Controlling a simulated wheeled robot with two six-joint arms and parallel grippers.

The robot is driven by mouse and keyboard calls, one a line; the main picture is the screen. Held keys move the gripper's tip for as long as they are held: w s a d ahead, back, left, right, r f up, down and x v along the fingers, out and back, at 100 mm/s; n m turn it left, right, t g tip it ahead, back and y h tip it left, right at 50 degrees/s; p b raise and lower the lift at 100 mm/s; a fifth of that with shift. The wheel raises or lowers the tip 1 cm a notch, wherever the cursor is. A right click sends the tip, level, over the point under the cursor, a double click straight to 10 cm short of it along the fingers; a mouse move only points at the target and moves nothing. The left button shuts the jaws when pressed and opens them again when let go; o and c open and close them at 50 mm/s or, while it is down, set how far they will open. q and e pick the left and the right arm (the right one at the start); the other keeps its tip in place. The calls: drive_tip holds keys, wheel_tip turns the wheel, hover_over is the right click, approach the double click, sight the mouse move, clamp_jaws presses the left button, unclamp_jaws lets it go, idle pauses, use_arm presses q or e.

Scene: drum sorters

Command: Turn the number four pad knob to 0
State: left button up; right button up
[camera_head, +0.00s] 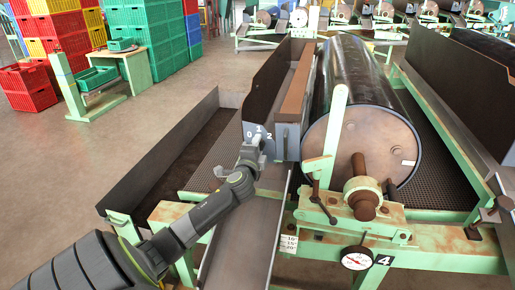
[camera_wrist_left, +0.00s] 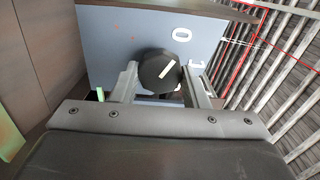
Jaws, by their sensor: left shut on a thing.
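The pad knob (camera_wrist_left: 153,75) is black with a white pointer line. It sits on a blue-grey panel (camera_wrist_left: 115,40) marked with a white 0 (camera_wrist_left: 182,34) and a partly hidden figure beside it. The pointer line slants up and right, roughly toward the 0. My left gripper (camera_wrist_left: 160,82) is shut on the knob, one finger on each side. In the head view my left gripper (camera_head: 252,152) is at the panel (camera_head: 259,131) reading 0, 1, 2 and largely hides the knob. The number 4 plate (camera_head: 383,260) is on this machine's frame. My right gripper is not in view.
A large drum (camera_head: 360,110) with a crank handle stands right of the panel. A dial gauge (camera_head: 356,258) hangs at the frame front. A dark trough (camera_head: 175,150) lies to the left. Stacked crates (camera_head: 150,35) stand far left, with open floor before them.

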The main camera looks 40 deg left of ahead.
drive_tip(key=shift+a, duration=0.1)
use_arm(q)
drive_tip(key=o, duration=0.7)
drive_tip(key=shift+o, duration=1.4)
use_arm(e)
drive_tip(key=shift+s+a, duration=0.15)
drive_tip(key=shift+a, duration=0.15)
use_arm(q)
drive_tip(key=shift+s, duration=0.1)
drive_tip(key=v, duration=1.7)
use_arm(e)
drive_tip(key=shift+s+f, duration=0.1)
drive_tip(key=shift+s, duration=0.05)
use_arm(q)
drive_tip(key=shift+s, duration=0.1)
